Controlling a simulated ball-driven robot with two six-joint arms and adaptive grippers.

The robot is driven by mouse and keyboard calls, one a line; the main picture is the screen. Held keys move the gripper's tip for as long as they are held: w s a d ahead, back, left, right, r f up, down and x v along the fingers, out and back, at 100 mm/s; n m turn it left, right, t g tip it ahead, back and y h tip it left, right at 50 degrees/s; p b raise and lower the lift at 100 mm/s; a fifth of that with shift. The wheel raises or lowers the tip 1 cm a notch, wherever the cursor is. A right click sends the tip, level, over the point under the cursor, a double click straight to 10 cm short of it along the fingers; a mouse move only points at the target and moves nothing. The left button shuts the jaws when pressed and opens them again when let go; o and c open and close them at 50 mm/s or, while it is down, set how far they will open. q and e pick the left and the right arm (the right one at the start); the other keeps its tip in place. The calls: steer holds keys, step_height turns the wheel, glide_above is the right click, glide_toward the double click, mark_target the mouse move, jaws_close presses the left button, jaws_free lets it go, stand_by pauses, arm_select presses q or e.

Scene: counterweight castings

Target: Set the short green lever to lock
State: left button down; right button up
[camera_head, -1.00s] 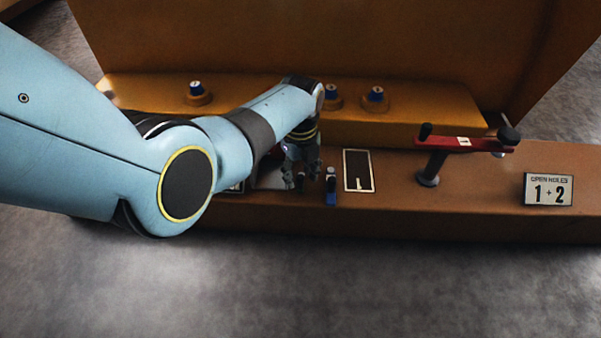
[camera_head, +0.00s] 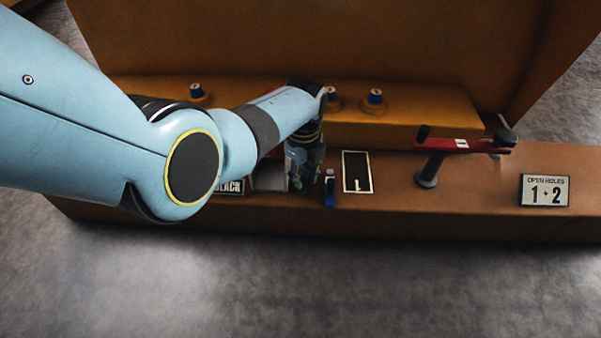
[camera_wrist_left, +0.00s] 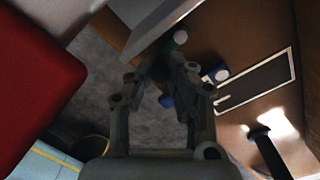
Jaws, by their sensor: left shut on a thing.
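My left gripper (camera_head: 303,178) is over the brown ledge, left of a blue lever (camera_head: 330,190) with a pale top. In the left wrist view my left gripper (camera_wrist_left: 160,76) is closed, and dark material lies between its fingertips. A green part (camera_wrist_left: 180,37) with a pale end shows just beyond the fingertips; it looks like the green lever's tip. The rest of that lever is hidden by my fingers, so its position is unclear. My right gripper is in neither view.
A black panel (camera_head: 357,172) with a pale outline lies right of the blue lever. Blue-topped knobs (camera_head: 375,98) line the yellow step behind.

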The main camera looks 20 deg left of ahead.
arm_select(q)
steer(key=shift+w+d+n, duration=0.2)
steer(key=shift+d+n, duration=0.05)
steer(key=shift+n, duration=0.65)
steer(key=n, duration=0.2)
steer(key=shift+w+d+n, duration=0.3)
steer(key=shift+n, duration=0.1)
steer(key=n, duration=0.1)
steer(key=w+n, duration=0.1)
steer(key=n, duration=0.2)
steer(key=shift+w+d+n, duration=0.15)
steer(key=shift+d+n, duration=0.15)
steer(key=shift+w, duration=0.1)
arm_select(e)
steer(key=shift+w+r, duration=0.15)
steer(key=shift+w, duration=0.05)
arm_select(q)
steer(key=shift+n, duration=0.3)
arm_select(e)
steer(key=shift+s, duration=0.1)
arm_select(q)
steer(key=c, duration=1.2)
jaws_free()
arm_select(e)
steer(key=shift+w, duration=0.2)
